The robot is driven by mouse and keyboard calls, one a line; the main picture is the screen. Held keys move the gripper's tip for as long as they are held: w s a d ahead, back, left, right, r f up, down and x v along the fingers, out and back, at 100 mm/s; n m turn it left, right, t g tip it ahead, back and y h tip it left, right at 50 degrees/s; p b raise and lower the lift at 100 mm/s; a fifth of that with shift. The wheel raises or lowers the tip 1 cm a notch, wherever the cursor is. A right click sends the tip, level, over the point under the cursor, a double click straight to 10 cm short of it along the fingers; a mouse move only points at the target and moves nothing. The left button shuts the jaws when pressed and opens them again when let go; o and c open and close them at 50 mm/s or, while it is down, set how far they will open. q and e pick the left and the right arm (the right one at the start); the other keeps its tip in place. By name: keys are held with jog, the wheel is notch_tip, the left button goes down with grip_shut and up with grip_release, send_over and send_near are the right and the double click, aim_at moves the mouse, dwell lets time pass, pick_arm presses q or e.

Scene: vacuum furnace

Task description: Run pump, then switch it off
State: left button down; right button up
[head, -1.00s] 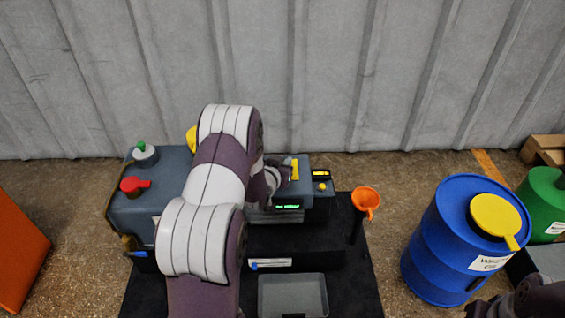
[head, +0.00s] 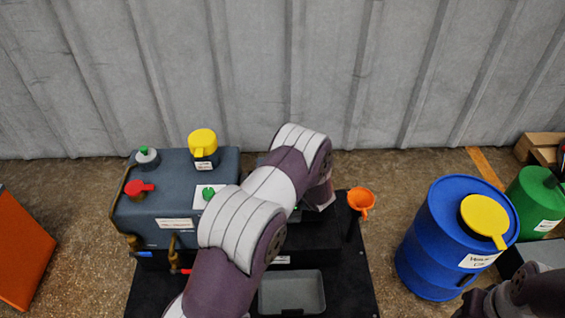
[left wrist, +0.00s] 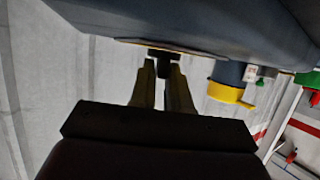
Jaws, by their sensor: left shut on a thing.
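My left gripper is hidden behind the arm in the head view. In the left wrist view my left gripper (left wrist: 163,72) is shut on a small dark piece (left wrist: 163,55), just under a large grey-blue body (left wrist: 205,22). I cannot tell which control the dark piece is. My right arm shows at the lower right of the head view, but its gripper is out of the picture.
A grey-blue tank (head: 160,205) with a yellow cap (head: 203,140), red cap (head: 138,188) and brass valves stands at left. A blue drum (head: 430,240) and green drum (head: 540,196) stand right.

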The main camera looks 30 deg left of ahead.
pick_arm(q)
jog(key=shift+s+d+f+n+g+y, duration=0.2)
jog(key=shift+f+n+g+y, duration=0.2)
jog(key=shift+n+g, duration=0.3)
jog(key=c, duration=1.2)
grip_release()
jog(key=p+v, duration=0.1)
jog(key=v, duration=0.3)
jog(key=p+v, duration=0.2)
jog(key=v, duration=0.2)
jog(key=p+v, duration=0.2)
jog(key=v, duration=0.2)
jog(key=shift+d+r, duration=0.25)
jog(key=shift+r, duration=0.25)
